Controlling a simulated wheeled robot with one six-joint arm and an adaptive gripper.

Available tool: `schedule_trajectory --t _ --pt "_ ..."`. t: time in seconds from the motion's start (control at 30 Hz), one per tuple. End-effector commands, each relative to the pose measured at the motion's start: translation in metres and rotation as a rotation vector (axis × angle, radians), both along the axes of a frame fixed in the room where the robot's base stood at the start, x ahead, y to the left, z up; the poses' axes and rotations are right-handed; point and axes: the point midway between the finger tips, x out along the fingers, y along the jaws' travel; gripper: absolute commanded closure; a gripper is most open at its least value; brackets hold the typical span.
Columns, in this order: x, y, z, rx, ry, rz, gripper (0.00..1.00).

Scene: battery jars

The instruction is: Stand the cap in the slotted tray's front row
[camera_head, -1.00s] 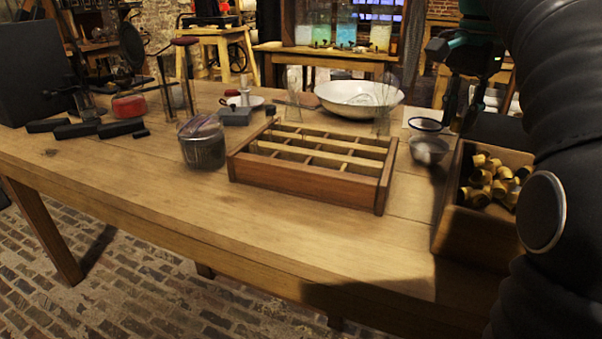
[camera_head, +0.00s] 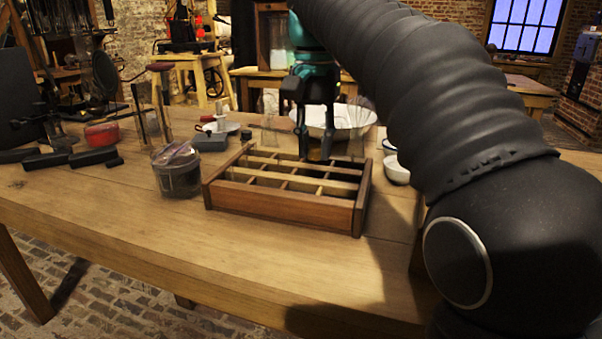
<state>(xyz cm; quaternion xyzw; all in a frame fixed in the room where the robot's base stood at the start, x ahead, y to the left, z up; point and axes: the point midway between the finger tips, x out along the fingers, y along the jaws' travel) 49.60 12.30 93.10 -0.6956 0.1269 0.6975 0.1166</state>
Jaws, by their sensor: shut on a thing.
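The slotted tray (camera_head: 277,205) is a wooden box with dividers making rows of compartments, on the table at the middle of the view. Its front row is the one nearest me, and the compartments I can see into look empty. My gripper (camera_head: 316,152) points down over the back right part of the tray, with its fingertips close to the back row. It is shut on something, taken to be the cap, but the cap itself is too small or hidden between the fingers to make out.
A glass jar (camera_head: 177,170) stands just left of the tray. A white basin (camera_head: 345,122) is behind it, with clear glassware close by. A small white bowl (camera_head: 396,172) sits right of the tray, partly behind my arm. The table front is clear.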

Motion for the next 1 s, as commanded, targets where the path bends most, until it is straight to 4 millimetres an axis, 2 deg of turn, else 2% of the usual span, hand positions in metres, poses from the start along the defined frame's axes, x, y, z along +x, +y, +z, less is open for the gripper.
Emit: schedule_trajectory --t 0.1,0.2,0.27,0.57,1.0 --pt "0.006 0.016 -0.01 -0.001 0.001 0.002 0.91" --pt "0.008 0.022 -0.014 0.0 0.0 -0.001 0.91" --pt "0.008 0.023 -0.016 0.0 0.0 -0.001 0.91" --pt "0.008 0.023 -0.053 -0.001 0.001 -0.002 0.91" --pt "0.008 0.023 -0.058 0.0 0.0 -0.002 0.91"
